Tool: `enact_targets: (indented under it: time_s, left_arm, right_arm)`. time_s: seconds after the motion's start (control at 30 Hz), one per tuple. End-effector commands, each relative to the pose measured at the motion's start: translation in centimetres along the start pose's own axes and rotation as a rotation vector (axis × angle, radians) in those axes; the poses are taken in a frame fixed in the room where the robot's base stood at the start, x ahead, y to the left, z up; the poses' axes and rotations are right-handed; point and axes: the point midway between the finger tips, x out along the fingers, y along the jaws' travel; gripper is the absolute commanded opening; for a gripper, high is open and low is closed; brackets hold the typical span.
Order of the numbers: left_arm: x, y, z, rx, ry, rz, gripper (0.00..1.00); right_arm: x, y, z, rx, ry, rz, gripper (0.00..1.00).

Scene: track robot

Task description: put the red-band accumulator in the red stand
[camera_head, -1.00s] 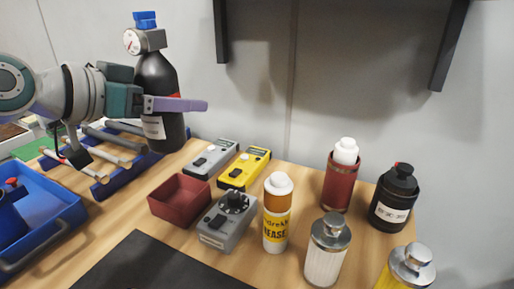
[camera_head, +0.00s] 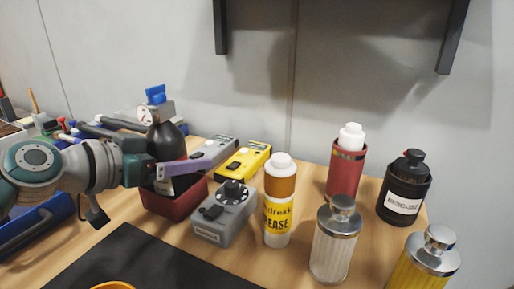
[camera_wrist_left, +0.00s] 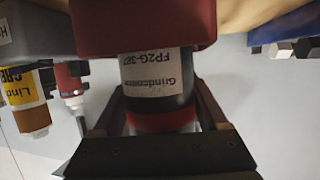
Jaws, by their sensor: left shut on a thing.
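The red-band accumulator (camera_head: 166,140) is a black bottle with a gauge and a blue cap. It stands about upright over the red stand (camera_head: 176,206), an open square box on the bench. My left gripper (camera_head: 180,168) is shut around the bottle's body. In the left wrist view, upside down, the accumulator (camera_wrist_left: 160,80) shows a white label and a red band between the fingers (camera_wrist_left: 160,115). The stand's wall (camera_wrist_left: 140,25) covers its bottom end, which appears inside the stand. Whether it touches the floor is hidden. My right gripper is not in view.
A grey dial box (camera_head: 224,215) stands close right of the stand. Grey (camera_head: 214,152) and yellow (camera_head: 243,162) meters lie behind. A grease bottle (camera_head: 279,215) and several canisters stand further right. A blue bin (camera_head: 35,225) is at left; a dark mat (camera_head: 150,265) lies in front.

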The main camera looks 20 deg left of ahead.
Motion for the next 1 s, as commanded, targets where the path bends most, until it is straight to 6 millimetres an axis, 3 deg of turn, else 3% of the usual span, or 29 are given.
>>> enact_targets:
  time_s: [0.2, 0.23, 0.43, 0.77, 1.0]
  left_arm:
    - [0.1, -0.1, 0.1, 0.001, 0.005, -0.002, 0.00]
    - [0.1, 0.0, 0.3, 0.001, 0.000, 0.000, 0.77]
    - [0.1, 0.0, 0.2, 0.000, -0.001, 0.000, 0.99]
    - [-0.1, 0.0, -0.3, 0.000, 0.000, 0.000, 1.00]
    - [-3.8, 0.0, 0.0, 0.003, -0.004, 0.000, 1.00]
  right_arm:
    - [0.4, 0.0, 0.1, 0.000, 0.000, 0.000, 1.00]
    - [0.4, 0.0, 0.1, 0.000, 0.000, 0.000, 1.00]
    - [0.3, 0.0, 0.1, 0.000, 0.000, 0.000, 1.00]
    - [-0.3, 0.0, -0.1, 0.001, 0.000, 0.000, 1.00]
    - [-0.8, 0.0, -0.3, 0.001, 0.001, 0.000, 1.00]
